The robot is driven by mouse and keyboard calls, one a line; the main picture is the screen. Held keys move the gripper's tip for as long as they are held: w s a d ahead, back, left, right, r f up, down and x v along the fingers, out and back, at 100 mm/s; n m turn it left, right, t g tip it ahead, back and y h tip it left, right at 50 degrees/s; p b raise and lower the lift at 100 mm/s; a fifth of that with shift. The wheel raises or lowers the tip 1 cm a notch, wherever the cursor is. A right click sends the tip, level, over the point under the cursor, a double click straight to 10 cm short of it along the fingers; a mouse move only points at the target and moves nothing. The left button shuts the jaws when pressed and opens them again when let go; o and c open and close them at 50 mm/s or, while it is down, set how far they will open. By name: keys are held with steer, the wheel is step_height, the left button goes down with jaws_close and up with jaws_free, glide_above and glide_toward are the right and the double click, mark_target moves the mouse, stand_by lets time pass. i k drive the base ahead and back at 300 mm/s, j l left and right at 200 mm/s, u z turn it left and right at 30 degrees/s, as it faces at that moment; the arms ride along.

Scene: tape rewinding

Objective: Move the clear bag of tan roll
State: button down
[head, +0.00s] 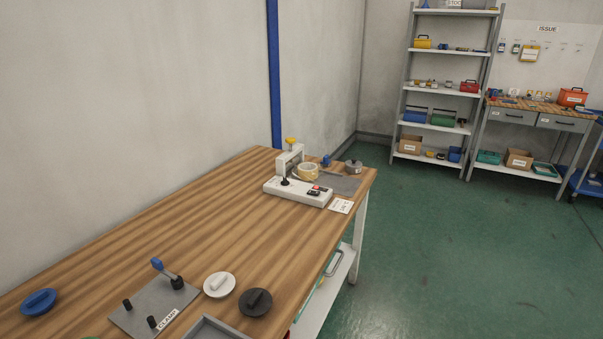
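I cannot make out a clear bag for certain in the head view. A pale tan roll (308,172) sits at the white machine (297,190) near the far end of the wooden table. It looks partly shiny, but at this size I cannot tell whether a clear bag is around it. The machine's upright hides part of its left side. My gripper is not in view.
The wooden table (190,220) runs along the wall. A grey clamp plate (150,310), a white disc (219,285), a black disc (256,302), a blue disc (39,302) and a grey tray (215,328) lie at its near end. Green floor (450,240) is clear on the right.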

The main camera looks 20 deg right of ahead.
mark_target(305, 171)
steer(key=l+u, duration=0.15)
steer(key=u, duration=0.15)
steer(key=l+u, duration=0.25)
steer(key=i+l+u, duration=0.1)
steer(key=l+u, duration=0.15)
steer(key=l, duration=0.5)
steer(key=l+u, duration=0.3)
steer(key=l, duration=1.75)
steer(key=l+u, duration=0.1)
steer(key=l, duration=1.15)
steer(key=i+l, duration=0.15)
steer(key=i, duration=0.6)
